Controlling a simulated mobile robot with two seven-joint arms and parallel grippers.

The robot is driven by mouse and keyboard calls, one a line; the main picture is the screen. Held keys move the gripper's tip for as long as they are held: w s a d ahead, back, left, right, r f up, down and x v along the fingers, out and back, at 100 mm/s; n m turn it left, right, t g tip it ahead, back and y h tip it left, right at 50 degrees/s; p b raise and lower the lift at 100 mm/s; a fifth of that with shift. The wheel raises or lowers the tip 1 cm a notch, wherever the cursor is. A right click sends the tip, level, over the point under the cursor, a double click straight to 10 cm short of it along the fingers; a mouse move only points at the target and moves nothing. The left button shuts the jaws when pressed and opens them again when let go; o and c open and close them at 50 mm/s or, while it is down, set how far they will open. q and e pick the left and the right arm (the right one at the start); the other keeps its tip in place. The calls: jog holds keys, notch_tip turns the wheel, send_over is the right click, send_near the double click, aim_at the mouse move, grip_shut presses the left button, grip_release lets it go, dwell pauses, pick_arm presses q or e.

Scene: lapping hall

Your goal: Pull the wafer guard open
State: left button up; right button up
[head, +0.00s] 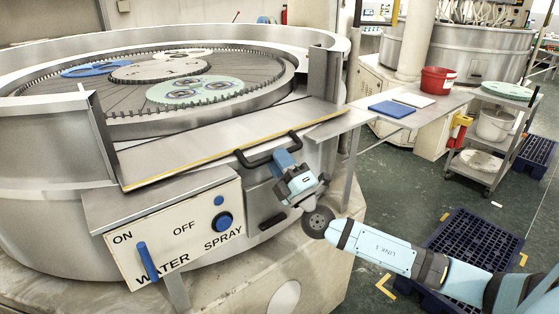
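The wafer guard (225,147) is a long flat metal panel with a yellow stripe, set across the front gap in the lapping machine's rim, between two upright plates. A black bar handle (254,162) sticks out from its front edge. My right gripper (284,160) is at the right part of this handle, its light-blue fingers overlapping the bar. The fingers hide that part of the bar, so I cannot tell whether they are closed around it. My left gripper is not in view.
A control box (175,232) with a blue lever and blue knob is left of my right gripper. A side table (432,104) holds a blue pad and a red bucket (437,80). A cart (490,130) and a dark-blue pallet (470,245) stand to the right. Green floor lies between.

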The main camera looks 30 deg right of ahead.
grip_shut()
notch_tip(320, 180, up, 8)
jog(key=g+p, duration=0.3)
jog(key=p, duration=1.3)
jog(key=shift+w+f+g+h, duration=0.15)
jog(key=shift+g+h, duration=0.25)
grip_release()
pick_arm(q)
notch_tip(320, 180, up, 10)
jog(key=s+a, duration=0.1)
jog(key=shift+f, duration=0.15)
pick_arm(e)
jog(key=shift+f, duration=0.1)
